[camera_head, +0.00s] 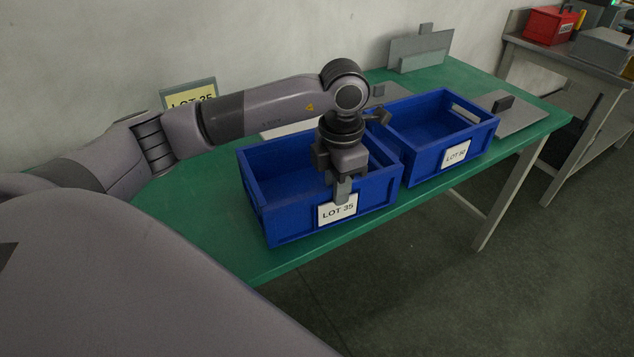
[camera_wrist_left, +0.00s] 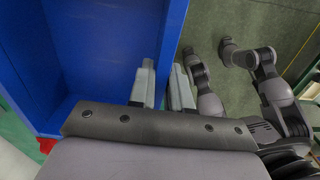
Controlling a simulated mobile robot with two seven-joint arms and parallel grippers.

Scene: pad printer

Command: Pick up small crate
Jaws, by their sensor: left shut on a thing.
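Two blue crates stand on a green table. The nearer crate (camera_head: 283,219) carries a label reading LOT 35 and its visible inside is empty. The second crate (camera_head: 419,155) stands to its right, with a label that seems to read LOT 50. My left gripper (camera_head: 342,190) points down at the front wall of the LOT 35 crate, just above the label, and is shut on that wall. In the left wrist view, the crate's blue wall (camera_wrist_left: 172,45) lies between my two fingers (camera_wrist_left: 160,88). My right gripper is not in the head view; I cannot make it out for certain in the wrist view.
The green table (camera_head: 190,205) has bare room at the left. A yellow LOT 35 sign (camera_head: 190,95) stands behind my arm. Grey plates and a stand (camera_head: 420,50) are at the back. A red box (camera_head: 549,25) sits on another bench.

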